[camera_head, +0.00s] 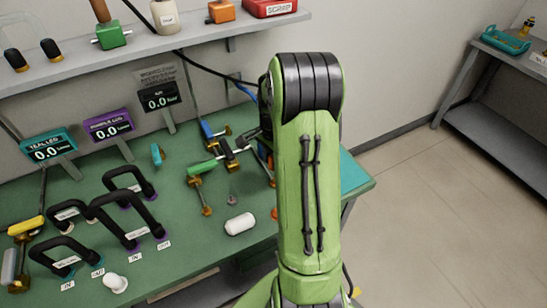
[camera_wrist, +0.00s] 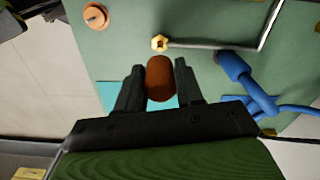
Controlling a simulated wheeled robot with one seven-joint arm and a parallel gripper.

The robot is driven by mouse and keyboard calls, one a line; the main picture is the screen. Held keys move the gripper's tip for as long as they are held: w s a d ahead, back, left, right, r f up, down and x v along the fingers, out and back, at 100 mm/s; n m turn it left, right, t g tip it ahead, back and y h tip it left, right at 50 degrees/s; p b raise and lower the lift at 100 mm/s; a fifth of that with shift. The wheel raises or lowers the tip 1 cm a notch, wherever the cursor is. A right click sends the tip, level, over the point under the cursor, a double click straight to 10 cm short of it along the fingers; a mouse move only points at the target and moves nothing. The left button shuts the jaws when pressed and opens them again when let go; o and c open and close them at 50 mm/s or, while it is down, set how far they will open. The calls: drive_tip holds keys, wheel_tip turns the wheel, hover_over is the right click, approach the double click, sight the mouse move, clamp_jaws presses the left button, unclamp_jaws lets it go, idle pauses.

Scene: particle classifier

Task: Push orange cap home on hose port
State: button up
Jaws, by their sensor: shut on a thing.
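In the wrist view my gripper (camera_wrist: 160,76) is shut on the dark orange cap (camera_wrist: 160,82), which sits between its two fingers. A brass hex port (camera_wrist: 160,43) with a thin grey rod or tube running right from it shows just beyond the cap. The cap's far end looks close to the port, but I cannot tell whether they touch. In the head view my green arm hides the gripper and the held cap.
A blue hose fitting (camera_wrist: 235,68) lies right of the gripper. An orange round piece (camera_wrist: 95,16) sits at upper left. On the green bench (camera_head: 190,238) stand black handles (camera_head: 125,213), a white cylinder (camera_head: 240,224) and display panels (camera_head: 107,126). A shelf (camera_head: 130,55) runs above.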

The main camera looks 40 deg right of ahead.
drive_tip(key=shift+f+b, duration=1.15)
drive_tip(key=shift+f, duration=0.8)
drive_tip(key=shift+f+b, duration=1.25)
drive_tip(key=shift+f, duration=0.55)
drive_tip(key=o, duration=1.1)
drive_tip(key=shift+r, duration=0.1)
wheel_tip(320, 180, up, 16)
drive_tip(key=p, duration=0.5)
